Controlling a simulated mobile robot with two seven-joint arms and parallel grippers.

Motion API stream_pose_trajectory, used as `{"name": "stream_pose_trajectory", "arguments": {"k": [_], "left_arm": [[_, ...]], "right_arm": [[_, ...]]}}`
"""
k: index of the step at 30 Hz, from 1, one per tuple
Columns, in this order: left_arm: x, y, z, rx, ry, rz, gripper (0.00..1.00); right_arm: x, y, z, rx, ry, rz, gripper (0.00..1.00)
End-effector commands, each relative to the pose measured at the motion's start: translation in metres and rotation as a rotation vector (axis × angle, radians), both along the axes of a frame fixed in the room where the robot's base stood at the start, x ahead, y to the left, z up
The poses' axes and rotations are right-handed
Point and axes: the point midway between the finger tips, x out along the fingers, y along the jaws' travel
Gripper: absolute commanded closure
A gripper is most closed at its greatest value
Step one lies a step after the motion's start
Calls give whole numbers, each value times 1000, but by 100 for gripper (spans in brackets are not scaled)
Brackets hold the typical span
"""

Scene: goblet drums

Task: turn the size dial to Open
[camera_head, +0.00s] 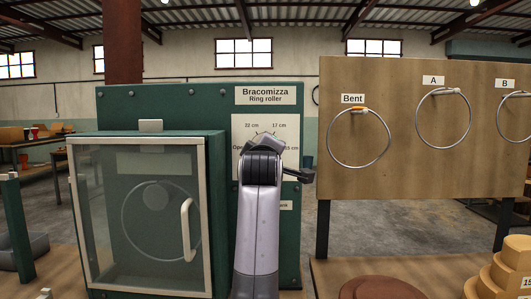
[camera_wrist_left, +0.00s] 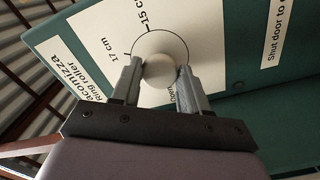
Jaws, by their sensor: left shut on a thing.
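The size dial's pale round knob (camera_wrist_left: 158,67) shows in the left wrist view, in front of a white round plate on the label sheet. My left gripper (camera_wrist_left: 157,76) is shut on the knob, one finger at each side. In the head view my left gripper (camera_head: 264,140) covers the dial, and the knob is hidden. The label sheet (camera_head: 240,128) carries size marks around the dial, with "Open" at its left and "17 cm" at its upper right. I cannot tell which mark the dial points to. My right gripper is in neither view.
Left of the dial, a glazed door (camera_head: 145,215) with a white handle (camera_head: 186,230) looks closed on the green machine; a ring shows behind it. A wooden board (camera_head: 400,170) on the right holds rings labelled Bent, A and B. Round wooden blocks (camera_head: 505,272) stand at lower right.

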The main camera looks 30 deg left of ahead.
Motion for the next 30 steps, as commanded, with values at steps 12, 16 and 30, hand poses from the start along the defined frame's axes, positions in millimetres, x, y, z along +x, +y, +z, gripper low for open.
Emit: {"name": "stream_pose_trajectory", "arguments": {"k": [12,16,30], "left_arm": [[0,0,0,0,1,0,30],[-1,-1,0,0,0,0,30],[-46,-28,-1,-1,-2,-2,30]], "right_arm": [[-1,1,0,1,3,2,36],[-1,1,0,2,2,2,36],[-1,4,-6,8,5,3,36]]}}
